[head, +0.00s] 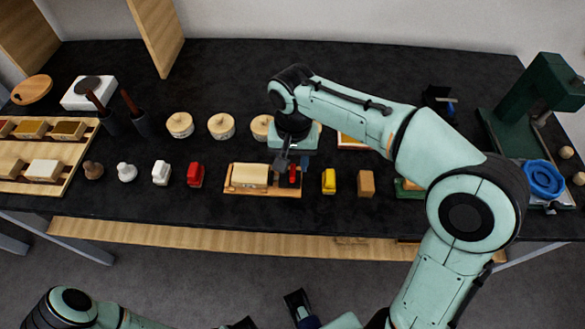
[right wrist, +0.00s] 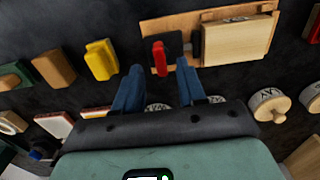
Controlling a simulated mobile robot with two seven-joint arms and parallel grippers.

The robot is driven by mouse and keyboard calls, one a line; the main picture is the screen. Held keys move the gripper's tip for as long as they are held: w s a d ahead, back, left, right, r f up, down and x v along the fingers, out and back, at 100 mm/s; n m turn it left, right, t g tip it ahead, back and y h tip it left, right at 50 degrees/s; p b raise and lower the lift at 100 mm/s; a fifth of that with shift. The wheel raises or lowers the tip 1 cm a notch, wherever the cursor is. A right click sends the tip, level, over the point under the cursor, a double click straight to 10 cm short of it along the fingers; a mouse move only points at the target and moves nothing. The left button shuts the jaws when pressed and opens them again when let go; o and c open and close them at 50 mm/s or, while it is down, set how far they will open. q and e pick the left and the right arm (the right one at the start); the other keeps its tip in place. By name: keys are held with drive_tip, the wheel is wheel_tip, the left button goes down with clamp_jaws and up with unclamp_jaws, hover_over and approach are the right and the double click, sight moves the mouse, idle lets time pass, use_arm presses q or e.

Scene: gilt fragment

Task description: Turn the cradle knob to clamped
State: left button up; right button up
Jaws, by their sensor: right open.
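The cradle (head: 235,188) is a wooden board at the table's front, holding a pale wooden block (head: 250,175) on its left. At its right end is a red knob (head: 294,174) on a black plate. In the right wrist view the red lever-like knob (right wrist: 159,57) stands just past the fingertips, roughly midway between them. My right gripper (right wrist: 157,76) is open and empty, its blue fingers apart; in the head view it (head: 291,163) comes down over the knob end, partly covering it. Contact is not visible. My left arm shows only in part at the bottom edge; its jaws are unclear.
A yellow toy (head: 328,181) and a brown block (head: 366,183) stand right of the cradle. A red toy (head: 195,174) stands to its left. Round wooden lidded pieces (head: 221,126) line up behind. A green press (head: 530,100) is at the far right.

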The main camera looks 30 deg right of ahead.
sight(293, 170)
drive_tip(key=shift+f, duration=1.6)
clamp_jaws()
